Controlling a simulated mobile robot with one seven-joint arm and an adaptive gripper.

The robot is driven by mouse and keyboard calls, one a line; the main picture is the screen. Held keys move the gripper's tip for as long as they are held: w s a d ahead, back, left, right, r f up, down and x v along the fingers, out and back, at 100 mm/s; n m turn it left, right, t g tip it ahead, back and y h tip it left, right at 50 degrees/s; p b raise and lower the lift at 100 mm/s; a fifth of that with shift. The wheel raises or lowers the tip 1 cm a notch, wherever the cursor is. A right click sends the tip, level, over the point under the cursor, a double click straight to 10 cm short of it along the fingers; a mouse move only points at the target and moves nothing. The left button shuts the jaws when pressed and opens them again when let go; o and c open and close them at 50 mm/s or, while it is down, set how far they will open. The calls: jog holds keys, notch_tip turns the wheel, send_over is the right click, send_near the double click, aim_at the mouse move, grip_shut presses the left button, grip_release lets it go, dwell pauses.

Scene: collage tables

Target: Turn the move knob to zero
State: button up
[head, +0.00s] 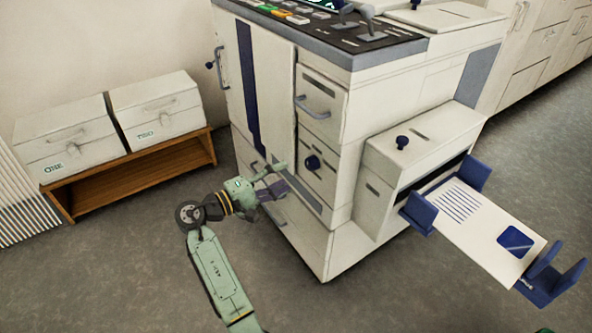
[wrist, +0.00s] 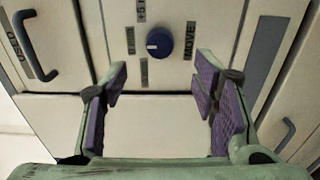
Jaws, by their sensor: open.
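The move knob (wrist: 159,42) is a round dark blue knob on the cream front panel of the machine. The word MOVE stands to its right, and small labels sit above, left and below it, too small to read surely. A short pale mark on the knob points towards the left. The knob also shows in the head view (head: 312,162). My gripper (wrist: 162,80) is open and empty, its purple-padded fingers apart below the knob in the wrist view. In the head view my gripper (head: 282,179) is in front of the panel, left of the knob, apart from it.
A drawer handle (head: 313,107) sticks out above the knob. A feeder unit (head: 415,150) with a paper tray juts out at the right. A wooden bench (head: 140,180) with two boxes stands at the left. The grey floor in front is clear.

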jog(key=shift+v, duration=1.7)
